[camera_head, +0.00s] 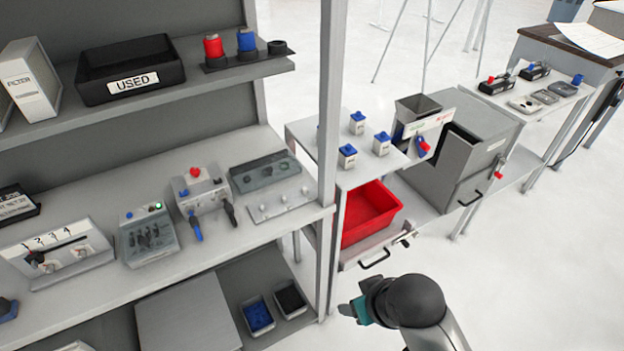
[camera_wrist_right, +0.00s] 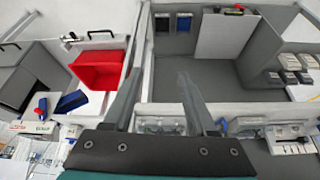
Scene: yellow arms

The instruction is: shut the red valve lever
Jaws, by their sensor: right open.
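A small red lever (camera_head: 499,174) sticks out at the right front edge of the grey cabinet (camera_head: 455,165), right of centre in the head view. Its exact position is too small to tell. A white panel on the cabinet's top carries a blue-and-red handle (camera_head: 422,146). My right arm comes in at the bottom of the head view, left of and nearer than the cabinet. In the right wrist view my right gripper (camera_wrist_right: 155,85) is open, its fingers apart with nothing between them. The red lever cannot be made out there. My left gripper is not in view.
A device with a red knob (camera_head: 195,173) sits on the shelf. The floor at right is clear.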

